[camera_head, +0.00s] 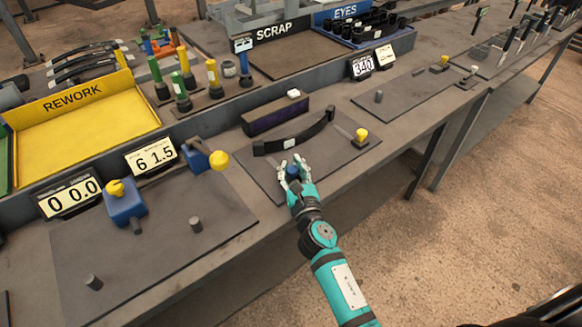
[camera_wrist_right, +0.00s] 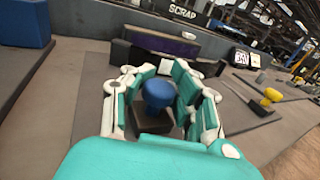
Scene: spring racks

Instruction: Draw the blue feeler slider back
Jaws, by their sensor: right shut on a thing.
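The blue feeler slider shows as a blue round knob (camera_wrist_right: 158,94) on a dark block in the right wrist view. In the head view the knob (camera_head: 292,172) is partly hidden by my right gripper (camera_head: 291,168). The teal and white fingers of my right gripper stand on both sides of the knob and are shut on it. The slider sits on a dark plate (camera_head: 262,176), in front of a curved black leaf spring (camera_head: 293,137). My left gripper is not in view.
A dark purple-fronted block (camera_head: 274,117) stands behind the spring. A yellow knob (camera_head: 361,135) is at the plate's right. At the left are a blue block (camera_head: 125,206) with a yellow knob, number displays and the yellow REWORK tray (camera_head: 85,130).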

